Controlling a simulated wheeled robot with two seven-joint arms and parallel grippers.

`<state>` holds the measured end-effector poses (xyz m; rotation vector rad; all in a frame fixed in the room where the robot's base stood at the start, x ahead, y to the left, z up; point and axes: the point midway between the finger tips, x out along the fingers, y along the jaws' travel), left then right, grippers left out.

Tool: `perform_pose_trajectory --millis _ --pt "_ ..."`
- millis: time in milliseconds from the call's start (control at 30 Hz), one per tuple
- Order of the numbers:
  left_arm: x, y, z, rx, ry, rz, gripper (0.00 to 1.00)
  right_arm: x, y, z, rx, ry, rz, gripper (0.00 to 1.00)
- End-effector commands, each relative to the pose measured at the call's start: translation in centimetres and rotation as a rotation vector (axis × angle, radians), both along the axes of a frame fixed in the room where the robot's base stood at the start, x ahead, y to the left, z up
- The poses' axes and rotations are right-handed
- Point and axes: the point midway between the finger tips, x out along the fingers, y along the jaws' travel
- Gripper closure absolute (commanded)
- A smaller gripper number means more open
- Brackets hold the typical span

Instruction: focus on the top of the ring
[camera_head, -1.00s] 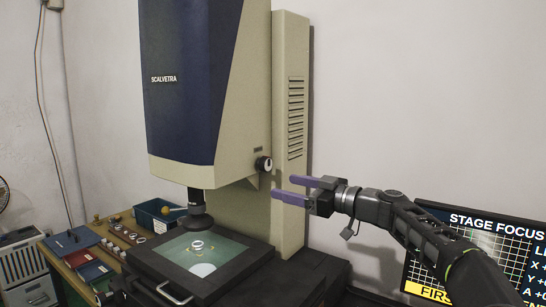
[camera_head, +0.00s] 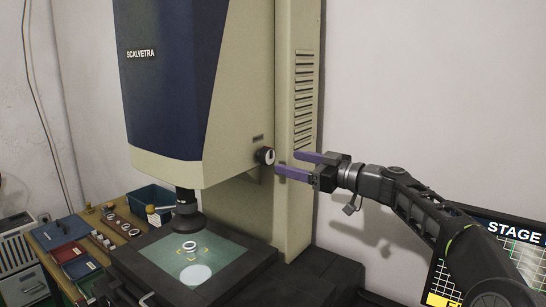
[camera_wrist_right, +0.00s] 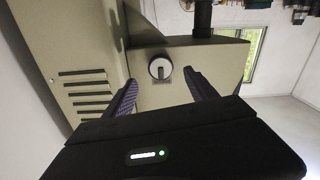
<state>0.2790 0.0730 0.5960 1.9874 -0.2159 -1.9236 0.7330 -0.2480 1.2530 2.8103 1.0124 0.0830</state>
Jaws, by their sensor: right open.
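The bearing ring (camera_head: 189,246) lies on the greenish stage plate (camera_head: 226,254) of the measuring machine, under the dark lens (camera_head: 187,212). The black focus knob with a pale face (camera_head: 265,156) sits on the side of the machine's head. My right gripper (camera_head: 287,164) is open and empty, its purple fingers pointing at the knob from the right, close to it. In the right wrist view the knob (camera_wrist_right: 160,68) appears between and beyond the two open fingertips (camera_wrist_right: 161,76), not clasped. My left gripper is not in view.
A monitor reading "STAGE" (camera_head: 500,250) stands at lower right. The machine's vented column (camera_head: 303,100) rises behind my right fingers. A bench at left holds a blue bin (camera_head: 150,198), several rings and parts, and red (camera_head: 82,268) and blue (camera_head: 62,232) trays.

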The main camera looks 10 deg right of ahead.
Motion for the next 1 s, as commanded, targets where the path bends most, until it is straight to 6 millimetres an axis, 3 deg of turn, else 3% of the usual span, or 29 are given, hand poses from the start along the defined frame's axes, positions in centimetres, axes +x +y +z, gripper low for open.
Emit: perform_pose_trajectory --millis 400,767,1000 --pt "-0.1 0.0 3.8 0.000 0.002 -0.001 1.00 4.6 3.9 0.4 0.000 0.000 0.003 0.34" --pt "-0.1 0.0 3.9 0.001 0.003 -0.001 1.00 5.2 4.4 0.0 -0.001 -0.001 0.001 0.34" --pt "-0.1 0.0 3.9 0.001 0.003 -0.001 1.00 5.2 4.4 0.0 -0.001 -0.001 0.001 0.51"
